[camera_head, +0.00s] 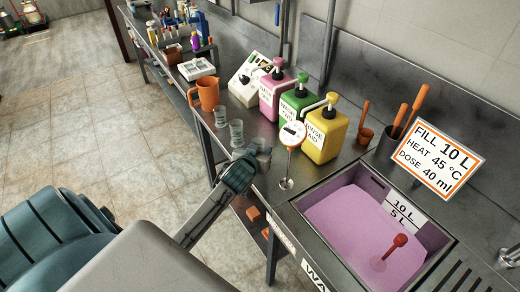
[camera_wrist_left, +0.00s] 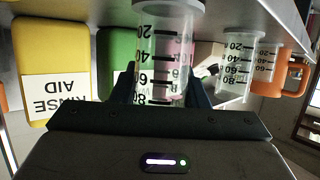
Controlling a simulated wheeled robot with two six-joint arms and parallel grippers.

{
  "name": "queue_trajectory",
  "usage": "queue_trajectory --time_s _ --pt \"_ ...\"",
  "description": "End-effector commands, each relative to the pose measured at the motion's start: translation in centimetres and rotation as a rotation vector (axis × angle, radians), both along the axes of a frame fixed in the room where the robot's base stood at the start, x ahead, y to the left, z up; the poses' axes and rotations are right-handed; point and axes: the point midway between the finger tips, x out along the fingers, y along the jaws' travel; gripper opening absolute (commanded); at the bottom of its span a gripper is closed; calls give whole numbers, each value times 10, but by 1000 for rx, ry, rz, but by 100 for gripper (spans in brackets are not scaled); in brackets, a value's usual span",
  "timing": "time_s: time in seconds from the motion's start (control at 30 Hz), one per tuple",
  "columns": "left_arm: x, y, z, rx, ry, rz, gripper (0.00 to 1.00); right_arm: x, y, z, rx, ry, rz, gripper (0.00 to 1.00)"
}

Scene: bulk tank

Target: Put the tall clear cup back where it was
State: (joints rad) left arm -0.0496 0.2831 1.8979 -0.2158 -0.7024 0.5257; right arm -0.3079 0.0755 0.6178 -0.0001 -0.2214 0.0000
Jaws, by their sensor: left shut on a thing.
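My left gripper (camera_head: 248,164) is at the front edge of the bench, shut on a tall clear cup (camera_head: 264,156). In the left wrist view, the picture is upside down and the cup (camera_wrist_left: 165,52) stands between the fingers, with dark 20 to 80 marks on its wall. The cup looks upright. Whether its base touches the bench cannot be told. Two other clear marked cups stand to its left on the bench, the nearer one (camera_head: 236,133) and the farther one (camera_head: 221,116). My right gripper is not in view.
An orange jug (camera_head: 207,95) stands beyond the cups. Pink (camera_head: 270,92), green (camera_head: 297,104) and yellow (camera_head: 326,132) pump bottles line the back.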

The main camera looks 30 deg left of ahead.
Motion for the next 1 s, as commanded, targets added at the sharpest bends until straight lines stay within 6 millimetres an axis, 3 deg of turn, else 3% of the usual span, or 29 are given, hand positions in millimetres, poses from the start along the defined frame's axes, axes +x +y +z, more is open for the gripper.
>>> queue_trajectory --time_s 0.07,0.1,0.2,0.57,0.73,1.0 --pt "0 0 -3 0 1 0 14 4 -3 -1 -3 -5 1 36" --pt "0 0 -3 0 0 0 44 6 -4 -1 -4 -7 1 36" --pt "0 0 -2 0 0 0 62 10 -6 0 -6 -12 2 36" --pt "-2 -1 1 0 0 -1 62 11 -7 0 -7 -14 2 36" --pt "-24 -6 7 0 -1 -1 62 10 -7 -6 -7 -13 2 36" --pt "-77 -20 27 0 0 -2 62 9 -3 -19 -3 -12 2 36"
